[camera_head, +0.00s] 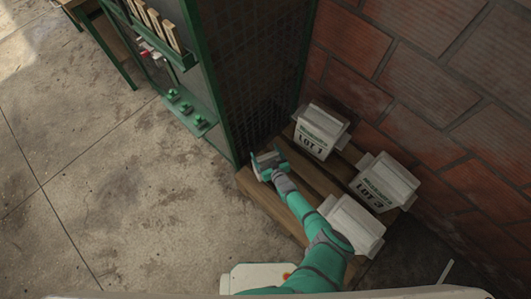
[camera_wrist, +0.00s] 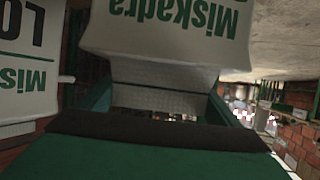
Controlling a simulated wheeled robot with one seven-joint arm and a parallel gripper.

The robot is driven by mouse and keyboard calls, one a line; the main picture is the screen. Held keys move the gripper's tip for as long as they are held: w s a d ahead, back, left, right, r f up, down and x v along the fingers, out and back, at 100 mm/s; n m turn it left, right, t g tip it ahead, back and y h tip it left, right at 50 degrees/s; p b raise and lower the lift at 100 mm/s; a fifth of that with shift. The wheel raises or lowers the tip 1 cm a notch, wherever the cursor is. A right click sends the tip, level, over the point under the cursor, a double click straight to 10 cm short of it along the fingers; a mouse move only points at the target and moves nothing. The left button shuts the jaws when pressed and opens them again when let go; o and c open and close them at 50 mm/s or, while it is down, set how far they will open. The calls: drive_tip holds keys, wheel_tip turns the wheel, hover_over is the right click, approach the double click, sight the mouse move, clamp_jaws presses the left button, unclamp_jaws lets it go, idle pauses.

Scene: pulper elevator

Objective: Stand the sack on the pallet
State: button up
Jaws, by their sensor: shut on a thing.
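My gripper (camera_head: 268,165) is at the end of my teal arm, over the left end of the wooden pallet (camera_head: 262,199), close to the green mesh cabinet. In the wrist view my gripper (camera_wrist: 165,100) is shut on the pale, narrow top of a white sack (camera_wrist: 170,40) marked "Miskadra", upside down in the picture. In the head view only a small pale patch shows between the fingers; I cannot tell whether the held sack touches the pallet.
A LOT 1 sack (camera_head: 316,138) stands right of my gripper on the pallet. A LOT 3 sack (camera_head: 382,185) and another white sack (camera_head: 358,222) stand farther right. A brick wall (camera_head: 430,100) is behind them, a green mesh cabinet (camera_head: 255,70) left. The floor (camera_head: 120,190) at left is clear.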

drive_tip(key=shift+f, duration=0.1)
drive_tip(key=o, duration=2)
drive_tip(key=shift+d, duration=0.1)
drive_tip(key=shift+w, duration=0.15)
